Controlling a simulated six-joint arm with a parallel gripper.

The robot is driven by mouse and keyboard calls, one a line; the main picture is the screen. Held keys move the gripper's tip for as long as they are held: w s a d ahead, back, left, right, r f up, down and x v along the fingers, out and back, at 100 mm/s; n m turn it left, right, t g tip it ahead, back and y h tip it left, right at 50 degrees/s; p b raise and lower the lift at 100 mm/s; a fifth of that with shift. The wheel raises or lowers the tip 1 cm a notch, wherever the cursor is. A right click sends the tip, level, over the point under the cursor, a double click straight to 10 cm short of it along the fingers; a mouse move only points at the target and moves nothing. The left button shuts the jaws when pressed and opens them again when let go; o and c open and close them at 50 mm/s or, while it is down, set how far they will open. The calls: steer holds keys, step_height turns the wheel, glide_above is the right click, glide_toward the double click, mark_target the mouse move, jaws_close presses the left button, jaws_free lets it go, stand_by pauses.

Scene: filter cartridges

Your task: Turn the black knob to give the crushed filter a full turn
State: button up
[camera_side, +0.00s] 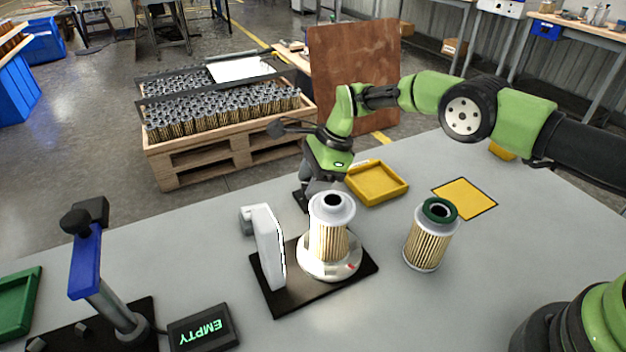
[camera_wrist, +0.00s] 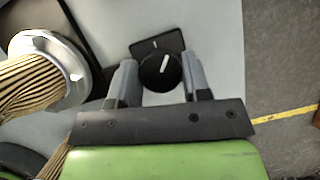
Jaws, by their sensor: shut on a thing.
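The black knob (camera_wrist: 153,76) with a white pointer line sits on a small dark plate in the wrist view. The pointer leans slightly right of straight up. My gripper (camera_wrist: 160,64) has one finger on each side of the knob and is shut on it. In the side view my gripper (camera_side: 314,188) is low at the table, behind the turntable, and the knob is hidden there. A pleated filter with a grey cap (camera_side: 328,240) stands upright on the round white turntable (camera_side: 325,270). It also shows at the left of the wrist view (camera_wrist: 28,85). I see no clear dent in it.
A white upright panel (camera_side: 268,245) stands left of the turntable. A green-ringed filter (camera_side: 425,245) stands to the right. A yellow tray (camera_side: 395,193) and yellow mat (camera_side: 465,198) lie behind. A blue lever stand (camera_side: 85,262) and an "EMPTY" display (camera_side: 203,329) are at front left.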

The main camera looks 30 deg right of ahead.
steer(key=shift+w+n, duration=0.1)
steer(key=shift+n, duration=0.4)
steer(key=o, duration=0.9)
steer(key=v, duration=1)
steer(key=shift+d, duration=0.1)
